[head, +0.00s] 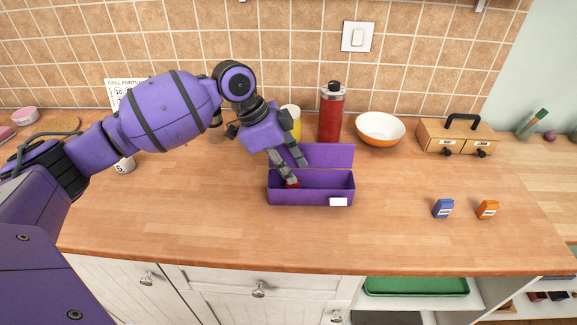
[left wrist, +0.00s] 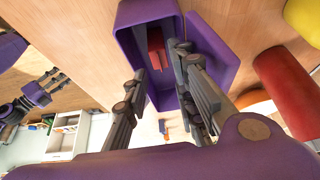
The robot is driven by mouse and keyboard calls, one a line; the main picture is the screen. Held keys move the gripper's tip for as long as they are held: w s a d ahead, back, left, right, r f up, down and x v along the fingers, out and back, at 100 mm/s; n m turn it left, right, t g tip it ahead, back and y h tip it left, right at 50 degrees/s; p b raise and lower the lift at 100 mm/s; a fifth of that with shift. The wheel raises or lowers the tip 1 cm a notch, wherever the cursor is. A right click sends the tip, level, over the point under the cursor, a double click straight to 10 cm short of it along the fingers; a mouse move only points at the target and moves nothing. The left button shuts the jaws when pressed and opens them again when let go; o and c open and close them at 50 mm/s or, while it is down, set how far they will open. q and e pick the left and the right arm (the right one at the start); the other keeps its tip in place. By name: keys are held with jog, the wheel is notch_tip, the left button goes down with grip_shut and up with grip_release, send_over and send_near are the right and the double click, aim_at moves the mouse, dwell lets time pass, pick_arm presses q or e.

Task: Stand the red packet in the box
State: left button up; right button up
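The purple box (head: 312,195) stands on the counter with its lid open at the back and a white label on its front. The red packet (head: 292,183) is inside at the box's left end, mostly hidden by the front wall and a finger. In the left wrist view the packet (left wrist: 155,50) shows within the box (left wrist: 129,45), beyond my fingertips; whether it stands upright is unclear. My left gripper (head: 294,169) reaches down into the box, its fingers apart with a gap between them. My right gripper (left wrist: 52,84) shows small in the left wrist view, too small to judge.
Blue (head: 443,208) and orange (head: 487,209) packets stand to the right on clear counter. Behind the box are a red bottle (head: 331,115), a yellow container (head: 292,120) and a bowl (head: 380,129). A wooden drawer box (head: 456,138) is at the back right.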

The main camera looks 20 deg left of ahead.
pick_arm(q)
jog(key=shift+r, duration=0.35)
jog(key=v, duration=1.2)
jog(key=shift+r, duration=0.3)
